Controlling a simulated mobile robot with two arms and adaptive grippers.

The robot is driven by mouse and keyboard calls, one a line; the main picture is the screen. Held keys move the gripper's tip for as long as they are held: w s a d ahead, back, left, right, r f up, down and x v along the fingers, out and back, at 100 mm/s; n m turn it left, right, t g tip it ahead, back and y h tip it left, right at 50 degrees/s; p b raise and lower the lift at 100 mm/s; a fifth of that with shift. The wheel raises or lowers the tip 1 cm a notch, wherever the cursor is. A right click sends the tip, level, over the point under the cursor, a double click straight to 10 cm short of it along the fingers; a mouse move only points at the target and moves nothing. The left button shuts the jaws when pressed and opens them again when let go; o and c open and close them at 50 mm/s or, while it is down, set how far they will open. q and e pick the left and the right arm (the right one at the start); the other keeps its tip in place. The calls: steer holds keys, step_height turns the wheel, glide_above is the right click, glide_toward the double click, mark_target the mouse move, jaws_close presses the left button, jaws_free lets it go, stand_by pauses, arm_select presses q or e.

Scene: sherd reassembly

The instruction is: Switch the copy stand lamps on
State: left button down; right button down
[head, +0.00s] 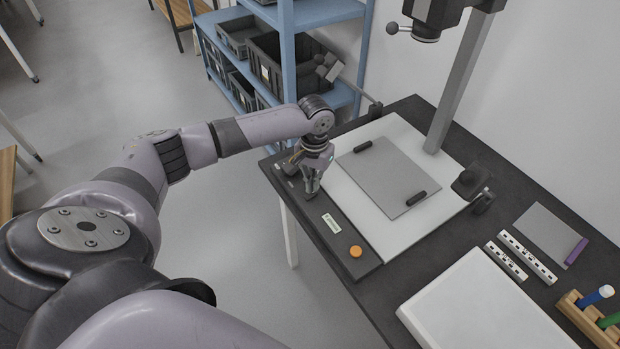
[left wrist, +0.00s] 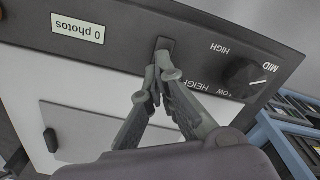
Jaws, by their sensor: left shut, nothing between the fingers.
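The copy stand's dark control panel (head: 343,238) lies along the near edge of its white baseboard (head: 413,234). My left gripper (head: 312,188) is shut and empty, pointing down at the panel. In the left wrist view its fingertips (left wrist: 160,72) are at a small dark switch (left wrist: 165,44); I cannot tell whether they touch it. A display (left wrist: 78,32) beside it reads "0 photos". A height knob (left wrist: 242,76) has its white mark near MID. One lamp (head: 329,66) is at the back left, another (head: 471,181) at the right. Neither shows a visible glow. My right gripper is out of view.
An orange button (head: 356,251) is on the panel's near end. A grey plate (head: 383,172) with two black bars lies on the baseboard. The column (head: 460,82) carries a camera (head: 430,18). A white tray (head: 485,310) and scale bars (head: 527,257) lie to the right.

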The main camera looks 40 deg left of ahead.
arm_select(q)
steer(key=shift+s+f, duration=0.1)
steer(key=shift+f, duration=0.95)
stand_by(0.4)
steer(key=shift+r+p, duration=0.95)
steer(key=shift+p, duration=0.1)
step_height(320, 180, up, 5)
steer(key=p, duration=0.6)
steer(key=shift+r, duration=0.1)
